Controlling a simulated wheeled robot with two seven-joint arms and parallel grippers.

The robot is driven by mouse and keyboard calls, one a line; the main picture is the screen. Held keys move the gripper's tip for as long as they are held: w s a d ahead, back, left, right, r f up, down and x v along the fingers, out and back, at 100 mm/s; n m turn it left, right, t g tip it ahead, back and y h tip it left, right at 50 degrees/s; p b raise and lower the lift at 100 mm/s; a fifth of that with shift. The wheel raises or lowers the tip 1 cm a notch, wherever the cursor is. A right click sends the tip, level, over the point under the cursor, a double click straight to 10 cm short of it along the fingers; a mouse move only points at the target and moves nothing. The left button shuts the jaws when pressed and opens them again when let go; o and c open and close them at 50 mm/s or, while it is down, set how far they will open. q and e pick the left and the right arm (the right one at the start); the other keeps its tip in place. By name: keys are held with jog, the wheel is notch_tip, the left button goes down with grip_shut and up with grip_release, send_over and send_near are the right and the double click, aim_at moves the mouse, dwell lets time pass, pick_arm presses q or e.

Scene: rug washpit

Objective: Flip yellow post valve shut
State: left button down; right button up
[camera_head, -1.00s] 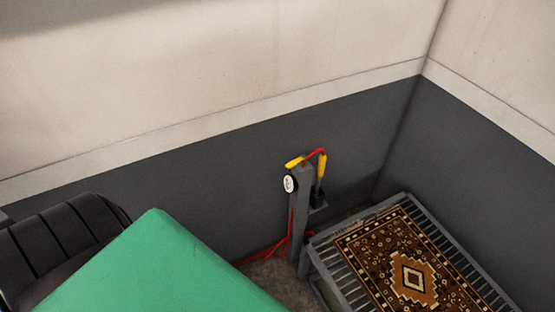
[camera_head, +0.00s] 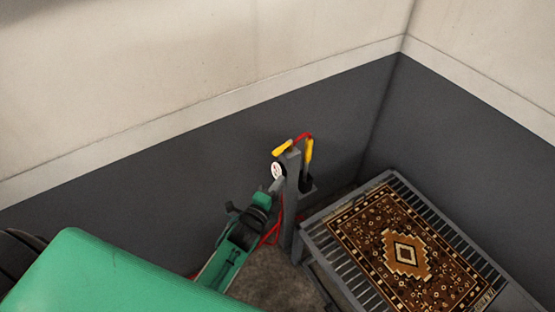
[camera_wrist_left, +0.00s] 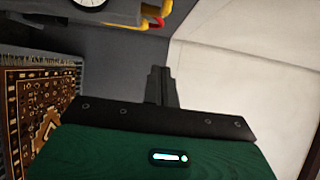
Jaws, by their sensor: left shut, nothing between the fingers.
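A grey post (camera_head: 291,190) stands near the wall, with a yellow lever-like piece (camera_head: 283,148) at its top, tilted up to the right. A red hose (camera_head: 302,136) arches from there to a second yellow piece (camera_head: 309,150) hanging on the post's right side. In the left wrist view, yellow parts (camera_wrist_left: 155,9) show at the top edge. My left gripper (camera_head: 278,184) is shut and empty, just left of the post and below the yellow lever. It also shows shut in the left wrist view (camera_wrist_left: 160,72). Whether it touches the post I cannot tell. My right gripper is out of view.
A white round gauge (camera_head: 277,170) is on the post's left face, close to my left fingertips. A patterned rug (camera_head: 405,253) lies on a slatted grey rack (camera_head: 327,262) to the right. The wall (camera_head: 150,190) is close behind the post. Red hose lies at the post's foot.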

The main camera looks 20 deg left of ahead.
aim_at(283, 147)
pick_arm(q)
jog(key=w+a+p, duration=0.2)
jog(key=w, duration=0.7)
jog(key=shift+a+p, duration=0.25)
jog(key=shift+p, duration=0.1)
jog(key=shift+a, duration=0.1)
